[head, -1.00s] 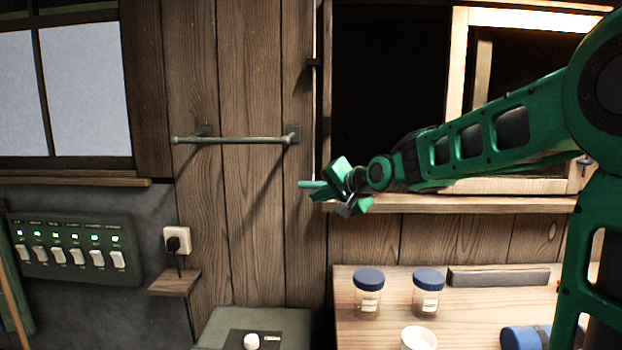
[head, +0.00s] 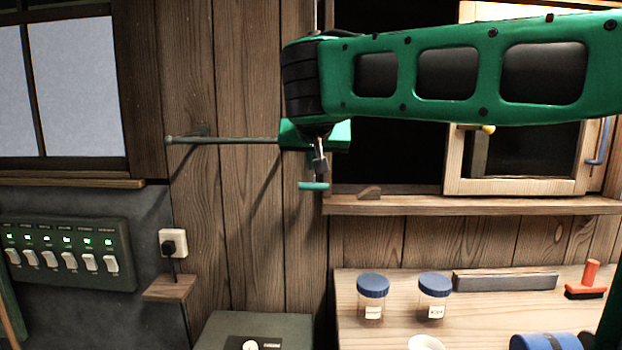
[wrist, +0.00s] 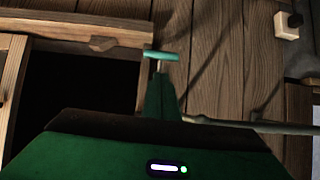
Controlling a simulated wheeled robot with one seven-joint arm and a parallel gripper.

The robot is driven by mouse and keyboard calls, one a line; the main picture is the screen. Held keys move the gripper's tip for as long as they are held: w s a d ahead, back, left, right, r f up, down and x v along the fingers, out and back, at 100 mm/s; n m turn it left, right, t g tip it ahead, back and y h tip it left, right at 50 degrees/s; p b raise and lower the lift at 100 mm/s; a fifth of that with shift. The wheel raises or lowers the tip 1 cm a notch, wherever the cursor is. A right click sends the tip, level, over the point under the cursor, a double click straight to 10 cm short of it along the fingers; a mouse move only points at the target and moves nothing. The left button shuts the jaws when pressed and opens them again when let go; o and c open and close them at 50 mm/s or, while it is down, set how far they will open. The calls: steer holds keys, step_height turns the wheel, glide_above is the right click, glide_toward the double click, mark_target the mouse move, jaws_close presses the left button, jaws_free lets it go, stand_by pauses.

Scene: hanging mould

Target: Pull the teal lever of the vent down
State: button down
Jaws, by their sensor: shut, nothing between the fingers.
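The teal lever (head: 313,186) is a small horizontal bar in front of the plank wall, left of the dark window opening. A thin vertical rod (head: 318,12) shows above, in line with it; my arm hides its middle. The vent itself is not in view. My gripper (head: 320,168) is shut and empty, pointing down with its tips just above the lever in the head view. In the wrist view the lever (wrist: 161,56) lies right beyond the fingertips (wrist: 162,76). I cannot tell whether they touch.
A metal towel rail (head: 225,140) is on the wall left of and behind my gripper. The window sill (head: 470,205) runs to the right of the lever. Below are a wooden bench (head: 480,300) with jars and a switch panel (head: 70,248) at left.

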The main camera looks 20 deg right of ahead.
steer(key=x, duration=0.9)
steer(key=shift+f, duration=0.2)
steer(key=shift+d, duration=0.15)
